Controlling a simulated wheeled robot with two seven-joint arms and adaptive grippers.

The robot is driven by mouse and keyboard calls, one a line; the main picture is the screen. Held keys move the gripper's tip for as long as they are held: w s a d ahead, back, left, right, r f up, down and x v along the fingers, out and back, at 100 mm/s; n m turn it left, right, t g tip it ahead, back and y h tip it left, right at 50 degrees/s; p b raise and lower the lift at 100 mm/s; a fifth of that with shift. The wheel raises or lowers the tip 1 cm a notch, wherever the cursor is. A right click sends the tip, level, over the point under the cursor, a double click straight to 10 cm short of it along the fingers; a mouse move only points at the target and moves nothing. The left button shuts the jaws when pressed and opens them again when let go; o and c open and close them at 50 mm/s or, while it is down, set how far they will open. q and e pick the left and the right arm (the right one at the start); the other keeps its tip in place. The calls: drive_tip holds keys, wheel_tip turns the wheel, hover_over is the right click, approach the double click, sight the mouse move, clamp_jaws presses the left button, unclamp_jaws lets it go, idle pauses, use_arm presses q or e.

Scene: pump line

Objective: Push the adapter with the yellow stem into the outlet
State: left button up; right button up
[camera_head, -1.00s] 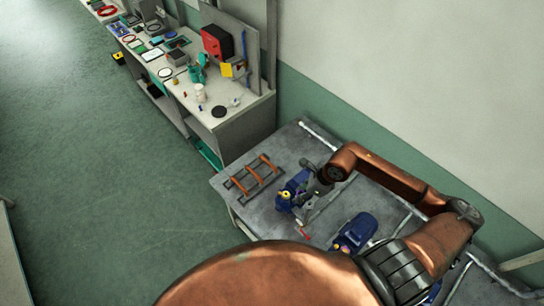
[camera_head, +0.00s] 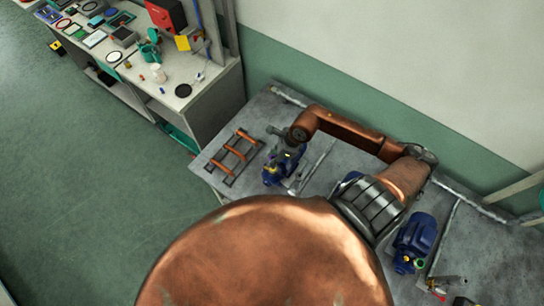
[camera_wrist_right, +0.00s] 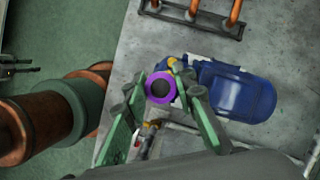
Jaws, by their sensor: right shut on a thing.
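My right gripper (camera_wrist_right: 166,95) shows in the wrist view with green fingers. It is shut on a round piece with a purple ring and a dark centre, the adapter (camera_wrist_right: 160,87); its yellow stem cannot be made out. The held piece overlaps the near end of a blue pump (camera_wrist_right: 235,92) in this view; I cannot tell whether they touch. A small yellow part (camera_wrist_right: 172,62) shows by the pump's end. In the head view the same blue pump (camera_head: 273,174) stands on the grey bench, just below my right wrist. The outlet cannot be clearly picked out. My left gripper is not in view.
A rack with orange bars (camera_head: 232,156) lies left of the pump. Another blue pump (camera_head: 415,235) and a valve (camera_head: 440,288) are at the right. A cluttered shelf bench (camera_head: 205,100) stands at the upper left. My copper arm covers the bench's front middle.

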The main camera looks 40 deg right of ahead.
drive_tip(key=shift+f+b, duration=0.45)
drive_tip(key=shift+f, duration=0.5)
drive_tip(key=shift+f+b, duration=0.7)
drive_tip(key=shift+b, duration=0.3)
idle(0.3)
drive_tip(key=shift+f+b, duration=0.65)
drive_tip(key=shift+b, duration=0.1)
idle(0.8)
drive_tip(key=o, duration=1.2)
drive_tip(key=p+v, duration=0.3)
drive_tip(key=v, duration=0.3)
